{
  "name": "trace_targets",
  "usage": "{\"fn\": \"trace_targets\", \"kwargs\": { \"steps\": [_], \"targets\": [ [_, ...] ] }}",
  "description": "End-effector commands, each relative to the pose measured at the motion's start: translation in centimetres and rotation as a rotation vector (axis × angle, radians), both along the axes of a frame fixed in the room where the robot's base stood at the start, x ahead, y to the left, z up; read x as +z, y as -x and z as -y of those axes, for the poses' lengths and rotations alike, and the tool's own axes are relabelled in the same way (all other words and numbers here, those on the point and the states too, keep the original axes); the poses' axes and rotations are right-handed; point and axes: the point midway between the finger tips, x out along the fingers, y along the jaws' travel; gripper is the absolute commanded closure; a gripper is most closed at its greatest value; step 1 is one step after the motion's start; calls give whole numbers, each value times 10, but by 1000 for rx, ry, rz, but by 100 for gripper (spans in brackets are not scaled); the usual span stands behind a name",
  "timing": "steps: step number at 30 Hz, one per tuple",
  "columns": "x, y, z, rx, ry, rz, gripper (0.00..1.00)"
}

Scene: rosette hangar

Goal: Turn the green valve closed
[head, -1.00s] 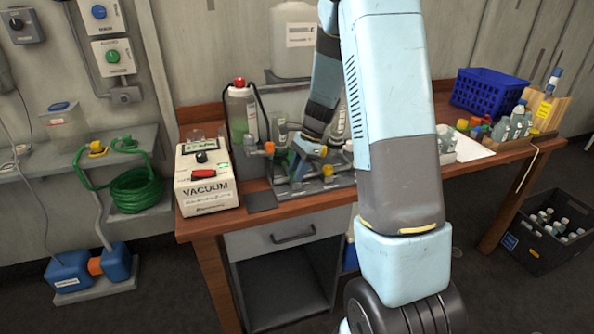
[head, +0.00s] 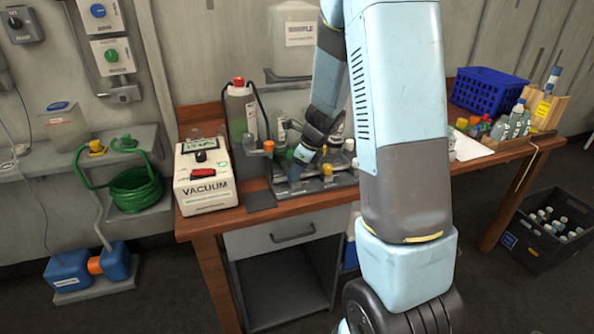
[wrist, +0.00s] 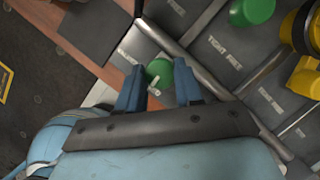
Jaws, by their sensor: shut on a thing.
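The green valve (wrist: 158,70) shows in the wrist view as a round green knob with a small pale bar at its lower edge. It sits between the two blue fingers of my gripper (wrist: 158,88), which is shut on it. In the head view my gripper (head: 304,155) is down at the dark rack (head: 318,184) on the bench. The valve itself cannot be made out there, and the far side of the knob's grip is partly hidden by the fingers.
A second green cap (wrist: 252,11) and a yellow knob (wrist: 305,80) stand right of my gripper in the wrist view. The white vacuum box (head: 207,190) is left of the rack. Bottles and a blue basket (head: 488,92) stand on the right of the bench.

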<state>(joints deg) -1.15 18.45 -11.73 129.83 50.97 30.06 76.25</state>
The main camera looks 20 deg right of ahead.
Motion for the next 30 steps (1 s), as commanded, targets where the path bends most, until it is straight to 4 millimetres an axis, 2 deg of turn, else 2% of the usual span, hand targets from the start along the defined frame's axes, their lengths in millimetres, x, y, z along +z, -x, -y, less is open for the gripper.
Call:
{"fn": "trace_targets", "kwargs": {
  "steps": [9, 23, 24, 30],
  "targets": [
    [1, -1, -1, -85, 0, 4, 95],
    [2, -2, -1, -94, 0, 4, 95],
    [2, -2, -1, -94, 0, 4, 61],
    [1, -1, -1, -94, 0, 3, 42]
  ]
}}
